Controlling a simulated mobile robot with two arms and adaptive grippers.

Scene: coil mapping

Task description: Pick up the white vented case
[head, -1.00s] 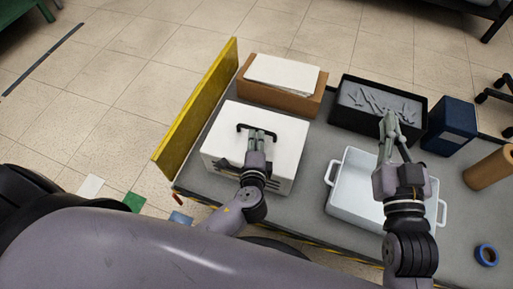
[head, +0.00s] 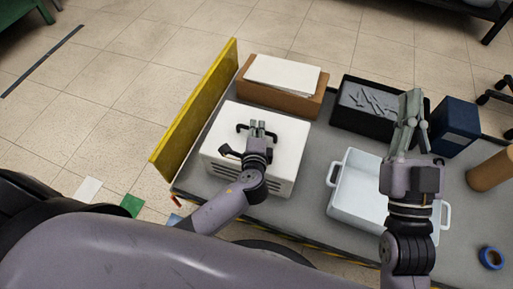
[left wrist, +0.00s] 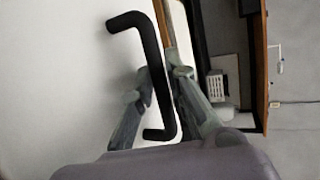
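The white vented case (head: 225,165) sits on the grey table in the head view, its dark slots on the near side and a black bar handle (head: 242,127) on top. My left gripper (head: 257,125) is over the case top at the handle. In the left wrist view the black handle (left wrist: 152,50) runs between the two fingers of my left gripper (left wrist: 158,84). The fingers stand apart, one on each side of the bar; contact is not clear. My right gripper (head: 413,95) is raised at the right, away from the case; its finger gap is hard to judge.
A yellow panel (head: 195,110) stands left of the case. A cardboard box with white sheets (head: 283,75) is behind it. A black bin of grey parts (head: 345,115), white tray (head: 350,185), dark blue box (head: 455,125), brown cylinder (head: 490,170) and blue tape roll (head: 491,257) are rightward.

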